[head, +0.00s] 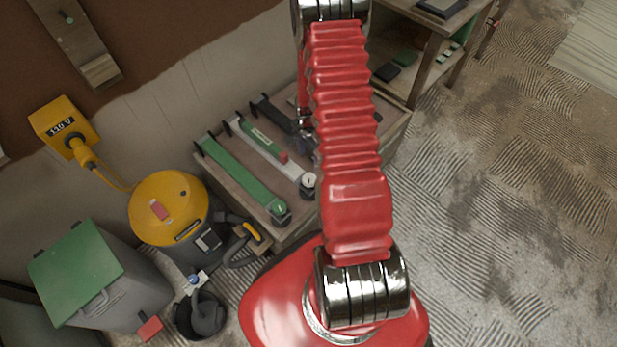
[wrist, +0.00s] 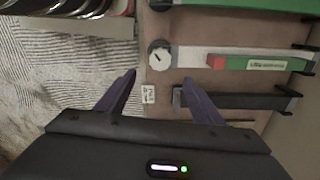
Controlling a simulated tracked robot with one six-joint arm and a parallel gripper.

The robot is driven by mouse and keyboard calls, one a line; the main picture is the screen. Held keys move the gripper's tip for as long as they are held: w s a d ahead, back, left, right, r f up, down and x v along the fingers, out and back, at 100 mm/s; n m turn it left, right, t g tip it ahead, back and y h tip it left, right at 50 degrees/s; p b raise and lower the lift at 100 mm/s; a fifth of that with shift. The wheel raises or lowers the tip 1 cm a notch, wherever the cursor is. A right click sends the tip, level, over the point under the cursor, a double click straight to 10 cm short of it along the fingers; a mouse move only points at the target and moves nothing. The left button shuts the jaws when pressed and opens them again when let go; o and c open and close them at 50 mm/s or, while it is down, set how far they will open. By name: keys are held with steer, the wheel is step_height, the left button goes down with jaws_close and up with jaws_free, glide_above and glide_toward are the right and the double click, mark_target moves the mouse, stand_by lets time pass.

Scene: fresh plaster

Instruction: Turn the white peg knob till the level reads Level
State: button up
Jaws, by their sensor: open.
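The white peg knob (wrist: 158,57) is a round white dial with a dark pointer line, at the near end of a white bar (wrist: 190,60). It also shows in the head view (head: 308,180). A green level (wrist: 240,64) with a red end (wrist: 217,62) lies along that bar; its pale label is too small to read. My gripper (wrist: 158,77) is open, its two dark fingers spread and empty. In the wrist picture its tips lie just below the knob, one to each side, apart from it. In the head view my arm mostly hides the gripper.
A green bar (head: 240,170) and a black bar (wrist: 235,100) flank the white one on a wooden bench (head: 245,212). A small printed card (wrist: 148,94) lies near the fingers. A yellow vacuum (head: 168,208), a green-lidded bin (head: 75,270) and a black bucket (head: 190,328) stand left.

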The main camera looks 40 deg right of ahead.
mark_target(309, 179)
steer(key=shift+f, duration=6.85)
steer(key=shift+c, duration=0.6)
steer(key=c, duration=0.9)
steer(key=shift+a, duration=0.2)
steer(key=shift+d, duration=0.15)
